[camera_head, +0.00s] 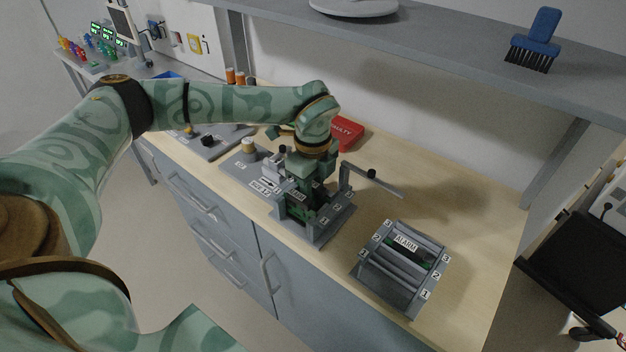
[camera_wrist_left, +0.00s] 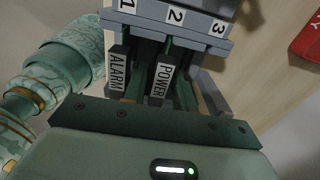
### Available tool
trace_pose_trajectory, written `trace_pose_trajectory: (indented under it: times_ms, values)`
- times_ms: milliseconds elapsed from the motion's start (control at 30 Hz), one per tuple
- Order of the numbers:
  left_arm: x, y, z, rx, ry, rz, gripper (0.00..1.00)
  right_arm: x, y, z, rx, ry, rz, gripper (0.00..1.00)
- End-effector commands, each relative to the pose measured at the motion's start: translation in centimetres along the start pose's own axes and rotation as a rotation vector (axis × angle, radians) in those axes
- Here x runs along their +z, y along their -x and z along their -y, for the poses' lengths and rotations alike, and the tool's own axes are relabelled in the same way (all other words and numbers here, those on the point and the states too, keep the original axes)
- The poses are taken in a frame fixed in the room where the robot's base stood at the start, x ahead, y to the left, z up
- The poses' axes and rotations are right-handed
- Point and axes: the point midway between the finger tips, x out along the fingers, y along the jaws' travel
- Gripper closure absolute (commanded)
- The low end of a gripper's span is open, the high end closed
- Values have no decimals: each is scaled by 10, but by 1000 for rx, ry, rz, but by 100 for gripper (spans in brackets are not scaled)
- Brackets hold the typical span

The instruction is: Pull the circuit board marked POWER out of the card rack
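The card rack (camera_head: 318,232) stands on the bench below my left gripper. In the left wrist view its numbered bar (camera_wrist_left: 200,38) shows slots 1, 2 and 3. The POWER board (camera_wrist_left: 163,84) is in line with slot 2, its label facing the camera. The ALARM board (camera_wrist_left: 118,75) is beside it at slot 1. My left gripper (camera_wrist_left: 160,88) is pointed down at the rack, its dark green fingers close around the POWER board's end. Whether they touch or grip it is unclear. The fingertips are partly hidden in the head view. My right gripper is out of view.
A second rack (camera_head: 372,272) with an ALARM board (camera_head: 405,243) stands to the right. A post with a rod (camera_head: 385,183) is close behind the card rack. A grey shelf (camera_head: 450,52) overhangs the bench. The bench's right part (camera_head: 480,225) is clear.

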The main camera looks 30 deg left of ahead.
Motion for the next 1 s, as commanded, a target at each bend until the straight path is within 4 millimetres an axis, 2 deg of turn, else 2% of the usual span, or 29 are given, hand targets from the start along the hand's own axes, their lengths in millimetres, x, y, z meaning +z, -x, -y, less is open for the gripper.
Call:
trace_pose_trajectory:
  times_ms: [100,200,267,300,333,367,767,1000]
  values:
    - [0,0,0,0,0,0,76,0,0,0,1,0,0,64]
    - [0,0,0,0,0,0,100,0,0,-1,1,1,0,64]
    - [0,0,0,0,0,0,100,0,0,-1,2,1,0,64]
    - [0,0,0,0,0,0,90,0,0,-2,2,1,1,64]
    - [0,0,0,0,0,0,98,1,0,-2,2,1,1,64]
    - [0,0,0,0,0,0,100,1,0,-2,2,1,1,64]
    - [0,2,0,0,0,0,100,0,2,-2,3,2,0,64]
    - [0,16,0,-1,0,0,100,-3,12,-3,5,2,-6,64]
